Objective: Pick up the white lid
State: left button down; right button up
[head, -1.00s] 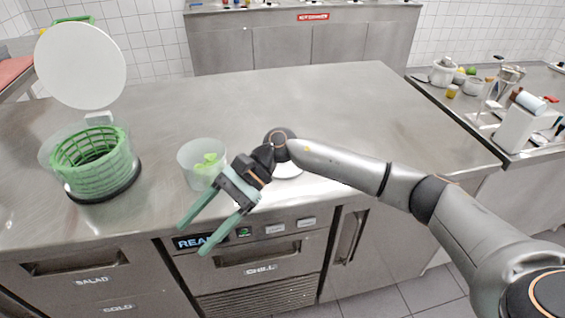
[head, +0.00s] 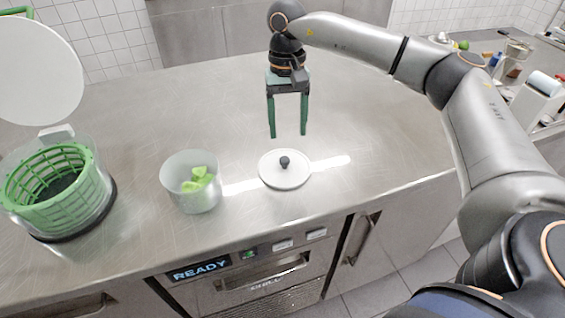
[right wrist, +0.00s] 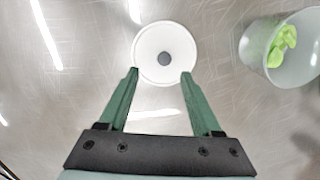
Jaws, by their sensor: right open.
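The white lid (head: 272,174) is a round disc with a dark knob in its middle. It lies flat on the steel counter, near the front edge in the head view. My right gripper (head: 288,136) is open and empty above the counter, over and slightly behind the lid, fingers pointing down. In the right wrist view the lid (right wrist: 148,68) shows beyond the two green fingertips (right wrist: 160,72), its knob roughly centred between them. The fingers do not hold it. My left gripper is not in view.
A translucent tub (head: 193,199) with green pieces stands left of the lid, and it also shows in the right wrist view (right wrist: 253,48). A green basket spinner (head: 98,215) with a raised white cover stands at the far left. The counter behind is bare.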

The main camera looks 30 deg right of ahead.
aim_at(285, 159)
jog(key=f, duration=0.5)
jog(key=a+f+p, duration=0.1)
jog(key=f, duration=0.2)
jog(key=shift+s+f, duration=0.1)
jog(key=shift+f, duration=0.05)
grip_shut()
dwell(0.3)
